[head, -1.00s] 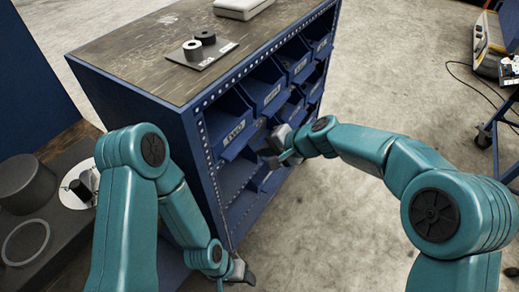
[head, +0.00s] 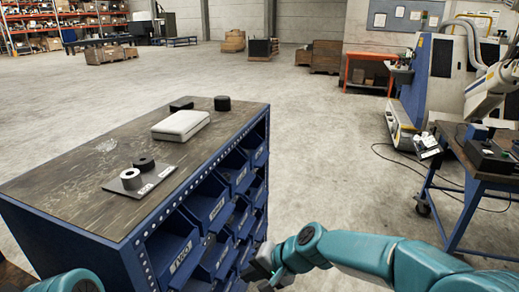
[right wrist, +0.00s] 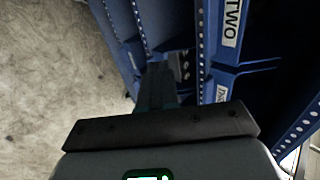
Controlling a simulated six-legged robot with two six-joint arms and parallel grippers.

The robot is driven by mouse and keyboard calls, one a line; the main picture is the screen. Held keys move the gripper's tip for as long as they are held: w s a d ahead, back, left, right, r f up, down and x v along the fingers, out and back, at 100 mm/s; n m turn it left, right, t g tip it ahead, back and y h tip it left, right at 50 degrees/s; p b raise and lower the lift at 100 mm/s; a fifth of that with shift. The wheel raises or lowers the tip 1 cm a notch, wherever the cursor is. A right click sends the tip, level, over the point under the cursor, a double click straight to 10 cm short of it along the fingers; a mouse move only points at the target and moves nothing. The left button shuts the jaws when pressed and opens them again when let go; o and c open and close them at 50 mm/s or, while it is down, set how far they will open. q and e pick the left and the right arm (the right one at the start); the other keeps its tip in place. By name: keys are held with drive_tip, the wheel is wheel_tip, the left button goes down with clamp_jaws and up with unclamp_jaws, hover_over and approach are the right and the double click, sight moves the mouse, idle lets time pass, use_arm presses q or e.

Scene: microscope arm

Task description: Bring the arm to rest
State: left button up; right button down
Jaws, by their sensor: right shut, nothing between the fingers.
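My right gripper (head: 262,268) is at the open front of the blue bin cabinet, low in the head view. Its arm reaches in from the right. In the right wrist view its fingers (right wrist: 160,78) are together with nothing between them, close beside the blue bins. I cannot tell whether they touch a bin. Only a teal piece of my left arm (head: 72,283) shows at the bottom left of the head view; the left gripper is out of frame.
The blue cabinet (head: 85,246) has labelled bins (head: 205,205). On its top are a white box (head: 180,125) and a plate (head: 150,178) bearing a light and a dark cylinder. A wheeled workbench (head: 440,190) stands right.

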drive_tip(key=s+d+f+h+p, duration=0.1)
drive_tip(key=s+d+f, duration=0.2)
drive_tip(key=f, duration=0.3)
drive_tip(key=s+d+f+g+h+p, duration=0.1)
drive_tip(key=s+d+f, duration=0.2)
drive_tip(key=d+f, duration=0.15)
drive_tip(key=s+d+f+h, duration=0.1)
drive_tip(key=s+d+f, duration=0.15)
drive_tip(key=f, duration=0.35)
drive_tip(key=s+d+f+n+p, duration=0.1)
drive_tip(key=s+d+f, duration=0.1)
drive_tip(key=s, duration=0.6)
drive_tip(key=s+d+f+g+h+p, duration=0.1)
drive_tip(key=s+d+f, duration=0.2)
drive_tip(key=s+f, duration=0.2)
drive_tip(key=s, duration=0.3)
drive_tip(key=shift+s+n+g, duration=0.2)
drive_tip(key=shift+n+g, duration=0.1)
drive_tip(key=shift+n, duration=0.1)
